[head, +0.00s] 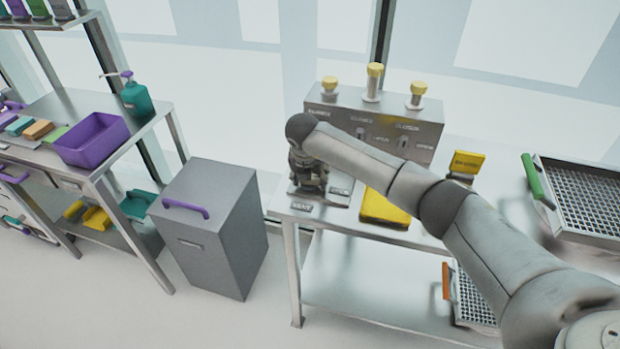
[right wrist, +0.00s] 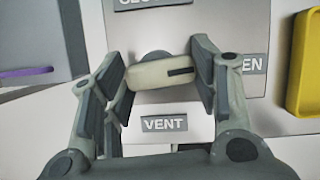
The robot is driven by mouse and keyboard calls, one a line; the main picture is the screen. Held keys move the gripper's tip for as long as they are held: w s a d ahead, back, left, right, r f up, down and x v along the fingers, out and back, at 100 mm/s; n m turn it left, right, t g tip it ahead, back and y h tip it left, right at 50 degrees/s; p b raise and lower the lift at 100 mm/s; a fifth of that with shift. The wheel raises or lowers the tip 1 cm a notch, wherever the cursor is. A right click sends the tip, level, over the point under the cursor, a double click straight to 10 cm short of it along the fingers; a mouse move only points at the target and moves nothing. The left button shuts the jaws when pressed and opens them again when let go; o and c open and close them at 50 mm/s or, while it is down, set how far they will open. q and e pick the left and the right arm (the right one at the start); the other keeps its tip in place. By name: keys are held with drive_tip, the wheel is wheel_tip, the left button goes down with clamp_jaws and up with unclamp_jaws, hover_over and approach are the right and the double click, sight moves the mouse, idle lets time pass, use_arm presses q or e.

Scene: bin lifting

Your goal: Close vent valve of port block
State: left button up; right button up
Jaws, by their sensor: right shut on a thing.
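The vent valve's pale handle (right wrist: 160,76) lies roughly level in the right wrist view, above a VENT label (right wrist: 164,124). Its black mark is at its right end, on the side of a partly hidden label ending in "EN" (right wrist: 248,64). A cut-off label starting "CLO" is at the top. My right gripper (right wrist: 160,80) is shut on the handle, one finger at each end. In the head view my right gripper (head: 308,182) is low over the plate at the table's front left corner and hides the handle. My left gripper is not in view.
A grey block with yellow-capped posts (head: 373,112) stands behind my right arm. A yellow tray (head: 385,209) lies right of the gripper. A grey bin with a purple handle (head: 215,230) stands left of the table. A mesh basket (head: 590,197) is at the right.

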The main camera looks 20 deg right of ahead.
drive_tip(key=n+y+b, duration=0.1)
drive_tip(key=n+b, duration=0.2)
drive_tip(key=n+y+b, duration=0.1)
drive_tip(key=n+b, duration=0.2)
drive_tip(key=shift+w+d+f+t, duration=0.15)
drive_tip(key=shift+d+t, duration=0.05)
drive_tip(key=shift+t, duration=0.2)
drive_tip(key=n+y+b, duration=0.2)
drive_tip(key=n+b, duration=0.2)
drive_tip(key=shift+w+n, duration=0.1)
drive_tip(key=shift+n, duration=0.2)
drive_tip(key=n+g+b, duration=0.1)
drive_tip(key=n, duration=0.1)
drive_tip(key=shift+d+n+y, duration=0.1)
drive_tip(key=shift+n+y, duration=0.2)
drive_tip(key=shift+y, duration=0.1)
drive_tip(key=shift+w+r+n+g+y+b, duration=0.1)
drive_tip(key=shift+r+n+g+y+b, duration=0.15)
drive_tip(key=shift+n, duration=0.6)
drive_tip(key=shift+w+n+g+y+b, duration=0.15)
drive_tip(key=shift+n+y+b, duration=0.15)
drive_tip(key=shift+n, duration=0.55)
drive_tip(key=shift+s, duration=0.1)
drive_tip(key=o, duration=1)
drive_tip(key=v, duration=1.2)
